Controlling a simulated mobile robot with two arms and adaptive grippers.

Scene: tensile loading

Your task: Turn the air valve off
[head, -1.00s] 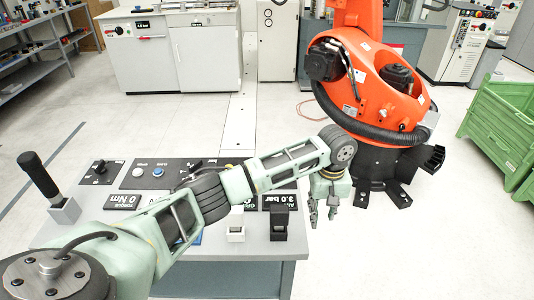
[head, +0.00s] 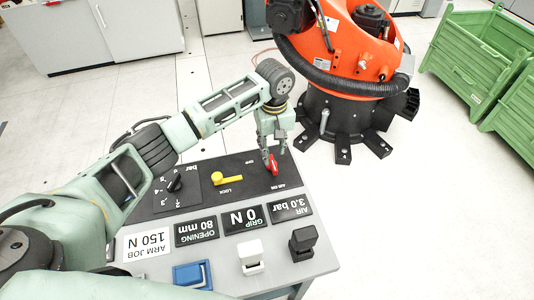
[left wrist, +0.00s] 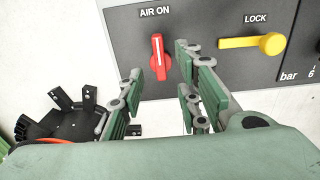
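The air valve has a red handle (head: 272,165) on the dark panel, at the far right corner near the AIR ON label. In the left wrist view the red handle (left wrist: 158,60) points along the panel, roughly up and down in the picture, below AIR ON. My left gripper (head: 268,151) is over the valve, fingers pointing down. In the left wrist view its fingers (left wrist: 157,68) are apart, one on each side of the handle's line, with gaps. I cannot tell how deep the handle sits between them. My right gripper is not in view.
A yellow LOCK lever (head: 228,179) is beside the valve, and a black knob (head: 175,183) with a bar scale is farther left. Displays read AIR 3.0 bar (head: 290,208) and GRIP 0 N (head: 243,217). An orange robot (head: 345,60) stands behind the console.

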